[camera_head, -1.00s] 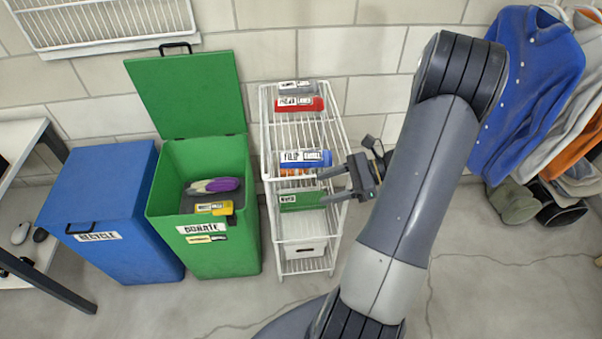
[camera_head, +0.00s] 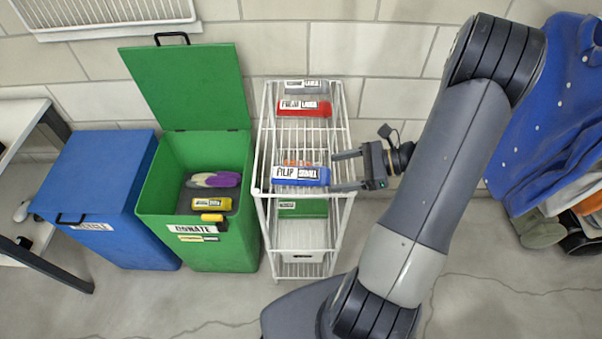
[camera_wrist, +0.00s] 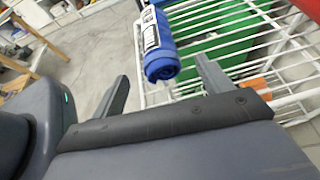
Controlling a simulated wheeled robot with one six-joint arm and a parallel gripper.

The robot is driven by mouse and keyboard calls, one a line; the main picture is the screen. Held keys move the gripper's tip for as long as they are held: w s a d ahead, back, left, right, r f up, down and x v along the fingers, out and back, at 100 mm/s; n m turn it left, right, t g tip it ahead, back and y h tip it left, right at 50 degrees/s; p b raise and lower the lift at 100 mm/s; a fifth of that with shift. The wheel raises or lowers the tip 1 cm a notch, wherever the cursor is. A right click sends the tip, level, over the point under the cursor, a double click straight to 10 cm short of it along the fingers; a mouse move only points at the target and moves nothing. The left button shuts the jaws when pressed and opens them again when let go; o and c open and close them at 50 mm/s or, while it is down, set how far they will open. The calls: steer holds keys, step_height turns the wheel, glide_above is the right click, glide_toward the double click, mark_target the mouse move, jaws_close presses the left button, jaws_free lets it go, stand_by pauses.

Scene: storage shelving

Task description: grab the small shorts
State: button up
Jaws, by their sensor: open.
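A blue rolled garment (camera_head: 300,176) with white labels reading "FILIP" and "SMALL" lies on the front of the white wire rack's top shelf (camera_head: 300,133). Whether it is shorts cannot be told from its shape. My gripper (camera_head: 334,171) is open and empty at the right end of the blue roll, its fingers pointing left. In the wrist view, the blue roll (camera_wrist: 160,45) lies ahead, in the gap between my two fingers (camera_wrist: 162,72); contact cannot be made out.
Red (camera_head: 304,107) and grey (camera_head: 307,87) rolls lie farther back on the top shelf. An orange item is partly hidden behind the blue roll. Left of the rack stand an open green donate bin (camera_head: 160,215) and a blue bin (camera_head: 95,195). Clothes (camera_head: 548,120) hang at right.

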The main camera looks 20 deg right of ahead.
mark_target(316, 174)
steer(key=shift+r+p+x, duration=0.2)
steer(key=shift+p+x, duration=0.1)
steer(key=shift+x, duration=3)
steer(key=shift+w, duration=0.15)
steer(key=shift+c, duration=0.4)
steer(key=c, duration=1.1)
